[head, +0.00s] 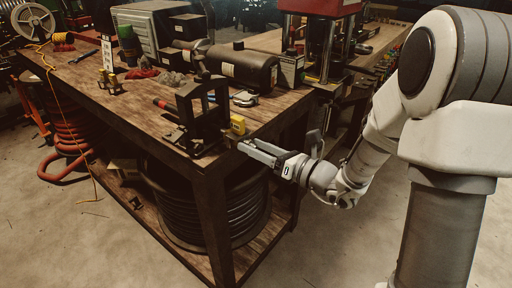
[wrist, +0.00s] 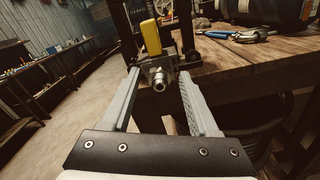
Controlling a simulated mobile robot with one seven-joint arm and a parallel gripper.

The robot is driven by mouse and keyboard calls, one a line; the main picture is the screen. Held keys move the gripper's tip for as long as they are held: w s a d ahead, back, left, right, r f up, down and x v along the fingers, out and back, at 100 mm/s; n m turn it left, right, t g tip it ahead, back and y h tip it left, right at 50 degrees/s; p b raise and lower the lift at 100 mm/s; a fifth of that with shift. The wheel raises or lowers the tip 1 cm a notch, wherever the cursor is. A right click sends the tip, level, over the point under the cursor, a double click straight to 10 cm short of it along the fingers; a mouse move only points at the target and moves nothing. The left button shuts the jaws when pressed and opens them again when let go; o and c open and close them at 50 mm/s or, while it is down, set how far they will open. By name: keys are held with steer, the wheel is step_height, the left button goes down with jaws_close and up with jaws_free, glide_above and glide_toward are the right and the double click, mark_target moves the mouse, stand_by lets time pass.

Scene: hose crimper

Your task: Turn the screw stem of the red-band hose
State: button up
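A black hose crimper frame (head: 200,115) stands at the near corner of the wooden bench. A yellow block (head: 238,125) is on its near side and also shows in the wrist view (wrist: 151,38). In the wrist view, a silver threaded screw stem (wrist: 159,84) points toward me below the yellow block. My gripper (head: 247,149) is off the bench corner, level with the crimper. Its fingers (wrist: 159,76) are open, one on each side of the stem, with visible gaps.
The wooden bench (head: 130,105) holds a dark cylinder (head: 243,68), a grey box (head: 148,33) and blue-handled pliers (wrist: 222,35). Black coiled hose (head: 205,215) lies on the shelf below. The floor in front of the bench is clear.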

jaws_close()
steer(key=shift+f+n+b, duration=0.2)
steer(key=shift+n+b, duration=0.4)
steer(key=shift+b, duration=0.25)
steer(key=shift+r+n+b, duration=0.2)
steer(key=shift+n+b, duration=0.4)
steer(key=shift+n, duration=0.4)
steer(key=shift+o, duration=0.7)
jaws_free()
steer(key=p+v, duration=0.2)
steer(key=v, duration=1.5)
steer(key=shift+s+d, duration=0.2)
